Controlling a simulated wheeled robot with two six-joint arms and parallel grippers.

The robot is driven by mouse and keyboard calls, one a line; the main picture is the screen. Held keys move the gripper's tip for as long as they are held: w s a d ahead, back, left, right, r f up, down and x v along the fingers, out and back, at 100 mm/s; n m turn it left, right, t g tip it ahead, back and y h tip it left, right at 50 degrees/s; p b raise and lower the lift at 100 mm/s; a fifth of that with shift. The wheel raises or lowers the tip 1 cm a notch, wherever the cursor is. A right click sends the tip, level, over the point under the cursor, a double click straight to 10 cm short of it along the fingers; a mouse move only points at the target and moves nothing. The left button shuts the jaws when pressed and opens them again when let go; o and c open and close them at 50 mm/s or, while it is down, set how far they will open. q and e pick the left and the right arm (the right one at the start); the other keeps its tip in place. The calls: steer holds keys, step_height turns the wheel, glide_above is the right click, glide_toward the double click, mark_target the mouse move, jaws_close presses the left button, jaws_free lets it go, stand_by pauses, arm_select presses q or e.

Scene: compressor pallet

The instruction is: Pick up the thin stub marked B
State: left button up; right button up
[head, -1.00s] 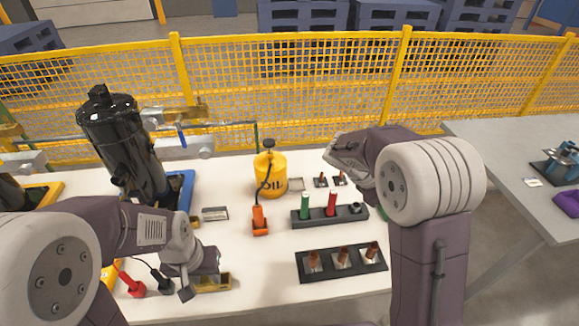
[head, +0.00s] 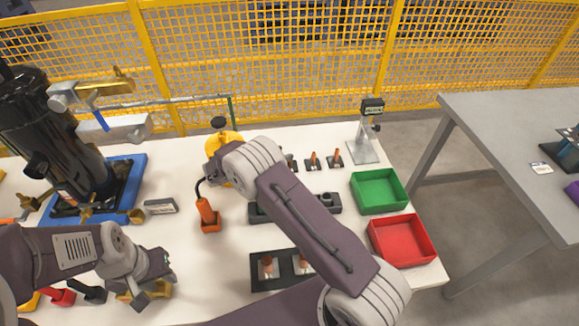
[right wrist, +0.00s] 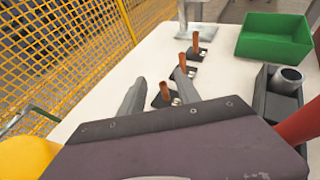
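Several thin copper stubs stand in small black holders at the back of the table. Two show clear in the head view, a middle one (head: 313,158) and a right one (head: 337,155); a third is partly hidden by my right arm. The right wrist view shows a near stub (right wrist: 166,92), a middle one (right wrist: 182,64) and a far one (right wrist: 196,42). I cannot read a letter B. My right gripper (right wrist: 160,84) is open, its fingers apart with the near stub seen between them. My left gripper (head: 142,295) is low at the front left; its fingers are unclear.
A green bin (head: 379,190) and a red bin (head: 402,240) stand on the right. A black tray (head: 262,284) with thicker stubs is in front. A yellow oil can (head: 214,143), an orange-handled tool (head: 206,214) and a stand (head: 362,150) are nearby. My right arm crosses above the dark rack (head: 328,202).

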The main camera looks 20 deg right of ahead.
glide_toward(295, 162)
steer(key=shift+w+d+r, duration=0.15)
steer(key=shift+w+d, duration=0.05)
steer(key=shift+d, duration=0.35)
steer(key=shift+w+d+r, duration=0.2)
steer(key=shift+w+d, duration=0.05)
steer(key=shift+d, duration=0.25)
steer(key=shift+w+d, duration=0.25)
steer(key=shift+d, duration=0.45)
steer(key=shift+b+x, duration=0.4)
steer(key=shift+x, duration=2.65)
jaws_close()
